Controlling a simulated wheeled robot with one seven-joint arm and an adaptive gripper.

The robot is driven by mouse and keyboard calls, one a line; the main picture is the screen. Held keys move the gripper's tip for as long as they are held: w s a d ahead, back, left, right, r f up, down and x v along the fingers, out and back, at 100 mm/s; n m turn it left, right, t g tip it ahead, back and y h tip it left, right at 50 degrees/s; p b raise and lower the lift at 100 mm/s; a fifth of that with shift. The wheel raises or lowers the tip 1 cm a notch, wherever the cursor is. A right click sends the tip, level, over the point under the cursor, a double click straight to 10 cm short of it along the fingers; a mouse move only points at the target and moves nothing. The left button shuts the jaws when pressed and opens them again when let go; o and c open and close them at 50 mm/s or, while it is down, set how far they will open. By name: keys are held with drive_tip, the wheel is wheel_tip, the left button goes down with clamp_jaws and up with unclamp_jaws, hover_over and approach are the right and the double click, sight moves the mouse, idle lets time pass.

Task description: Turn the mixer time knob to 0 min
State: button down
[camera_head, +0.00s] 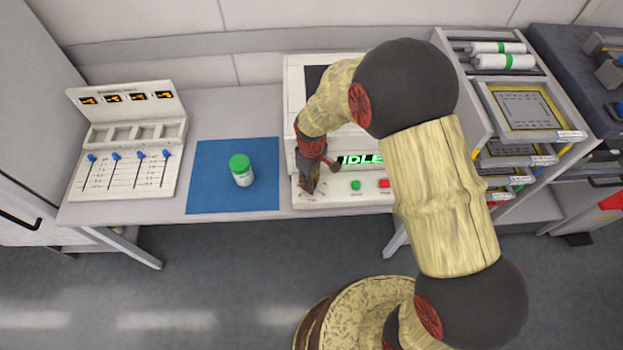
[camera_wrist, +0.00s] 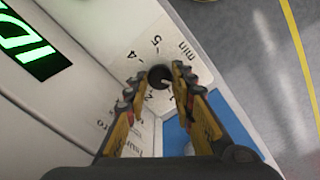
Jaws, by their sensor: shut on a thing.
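The mixer (camera_head: 298,80) is a white machine in the middle of the bench, with a green "IDLE" display (camera_head: 360,160) that also shows in part in the wrist view (camera_wrist: 35,45). The dark round time knob (camera_wrist: 160,76) is on its front panel, ringed by printed numbers, with 5, 4 and "min" readable. A small light mark shows on the knob; I cannot tell which number it points at. My gripper (camera_wrist: 158,79) has one finger on each side of the knob and is shut on it. In the head view my gripper (camera_head: 309,187) hides the knob.
A green button (camera_head: 355,185) and a red button (camera_head: 384,184) sit right of my gripper. A green-capped jar (camera_head: 241,170) stands on a blue mat (camera_head: 208,165) to the left. A slider panel (camera_head: 128,175) is farther left, a rack of trays (camera_head: 520,105) to the right.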

drive_tip(key=shift+n, duration=0.5)
drive_tip(key=c, duration=1.5)
unclamp_jaws()
drive_tip(key=shift+r, duration=0.1)
wheel_tip(320, 180, up, 12)
